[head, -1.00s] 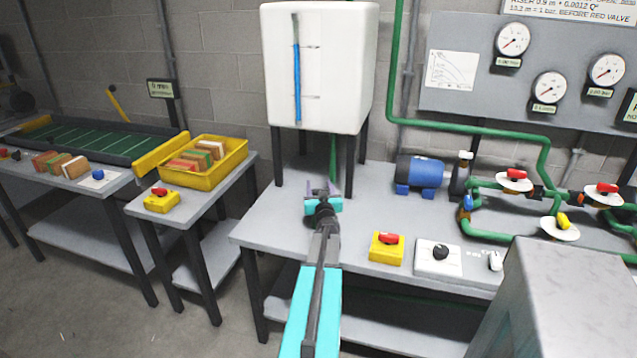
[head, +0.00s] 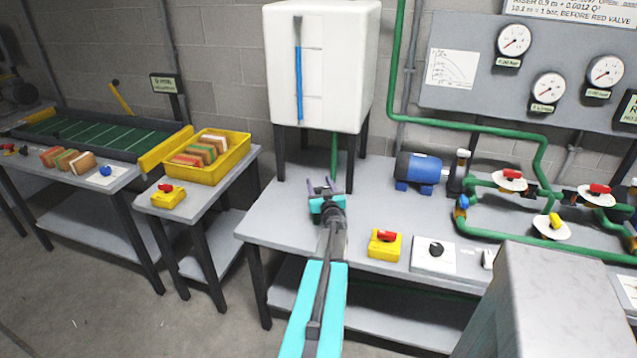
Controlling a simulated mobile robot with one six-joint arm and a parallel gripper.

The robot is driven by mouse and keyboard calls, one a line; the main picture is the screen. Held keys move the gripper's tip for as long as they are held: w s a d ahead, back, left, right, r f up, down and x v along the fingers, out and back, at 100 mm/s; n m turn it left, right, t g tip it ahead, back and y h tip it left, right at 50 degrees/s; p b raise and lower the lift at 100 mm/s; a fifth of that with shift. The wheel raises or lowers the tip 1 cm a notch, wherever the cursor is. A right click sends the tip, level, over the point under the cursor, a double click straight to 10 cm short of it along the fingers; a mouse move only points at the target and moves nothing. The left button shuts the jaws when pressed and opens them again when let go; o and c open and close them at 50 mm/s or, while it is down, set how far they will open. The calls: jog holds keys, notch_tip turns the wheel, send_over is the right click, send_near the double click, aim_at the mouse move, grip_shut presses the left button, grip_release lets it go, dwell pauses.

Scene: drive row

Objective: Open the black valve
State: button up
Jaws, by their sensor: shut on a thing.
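My gripper (head: 324,188) is at the back of the grey workbench (head: 285,215), just in front of the green pipe (head: 334,155) that comes down under the white tank (head: 345,70). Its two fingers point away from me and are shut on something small. I take this to be the black valve at the foot of the pipe, but the fingers and wrist hide it, so its handle's angle cannot be seen.
A yellow box with a red knob (head: 384,244) and a white box with a black knob (head: 434,254) stand at the bench front. A blue motor (head: 418,168) and green pipes with red and yellow valves (head: 552,227) are to the right. Dark tank legs (head: 280,155) flank my gripper.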

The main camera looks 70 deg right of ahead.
jog(key=shift+s+n+t+y+p, duration=0.2)
jog(key=shift+n+t+y+p, duration=0.3)
jog(key=shift+p, duration=1.2)
jog(key=shift+a+f+n+t+p, duration=0.2)
jog(key=shift+n+t+p, duration=0.1)
jog(key=shift+t+p, duration=0.3)
jog(key=o, duration=1.1)
jog(key=shift+r, duration=0.1)
jog(key=shift+c, duration=0.2)
jog(key=shift+w, duration=0.15)
jog(key=shift+a, duration=0.15)
jog(key=b+v, duration=0.3)
jog(key=v, duration=1)
jog(key=shift+s+a+r, duration=0.2)
jog(key=shift+s+r, duration=0.05)
